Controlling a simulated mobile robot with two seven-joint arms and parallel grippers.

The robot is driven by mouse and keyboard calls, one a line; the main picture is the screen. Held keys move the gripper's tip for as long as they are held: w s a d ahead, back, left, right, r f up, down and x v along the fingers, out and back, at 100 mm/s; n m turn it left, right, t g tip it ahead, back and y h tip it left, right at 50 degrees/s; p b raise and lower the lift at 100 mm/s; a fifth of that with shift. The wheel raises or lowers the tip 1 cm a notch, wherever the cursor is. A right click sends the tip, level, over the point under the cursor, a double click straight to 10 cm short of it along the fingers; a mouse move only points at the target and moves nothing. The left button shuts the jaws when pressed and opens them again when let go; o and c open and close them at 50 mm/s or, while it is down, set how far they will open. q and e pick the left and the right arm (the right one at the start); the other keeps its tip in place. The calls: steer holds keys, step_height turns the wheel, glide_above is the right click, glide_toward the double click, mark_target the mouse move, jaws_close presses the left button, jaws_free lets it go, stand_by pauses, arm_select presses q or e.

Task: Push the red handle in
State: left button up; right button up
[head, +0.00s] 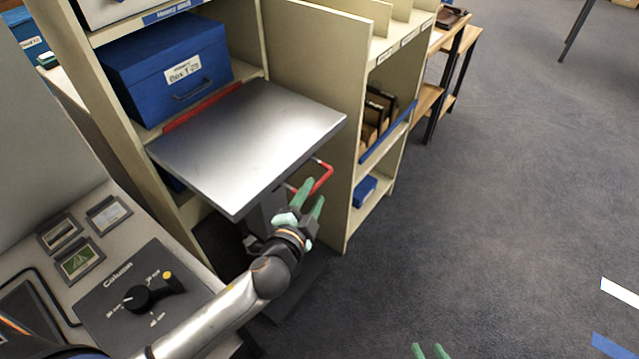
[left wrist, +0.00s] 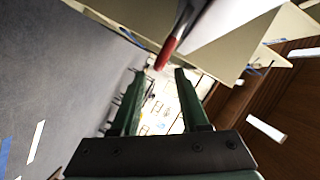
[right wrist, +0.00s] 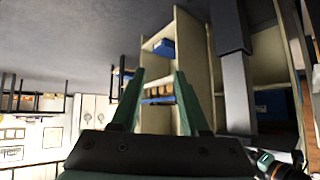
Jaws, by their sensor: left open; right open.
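The red handle (head: 325,178) is a U-shaped bar that sticks out from below the right edge of a grey metal platform (head: 245,130). My left gripper (head: 313,191) is open, just in front of the handle and close to it. In the left wrist view, the red handle (left wrist: 167,52) appears just beyond the open fingertips (left wrist: 160,73); I cannot tell whether they touch. My right gripper (head: 431,349) shows only its green fingertips at the bottom edge of the head view. In the right wrist view it is open and empty (right wrist: 160,74).
A blue archival box (head: 165,65) sits on the shelf behind the platform, with a red strip (head: 203,107) along the platform's back edge. A cream shelf unit (head: 355,130) stands beside it. A control panel (head: 130,300) is at lower left.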

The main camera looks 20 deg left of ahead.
mark_target(316, 188)
arm_select(q)
steer(key=shift+b+x, duration=0.6)
steer(key=shift+x, duration=1.95)
jaws_close()
steer(key=shift+a, duration=0.1)
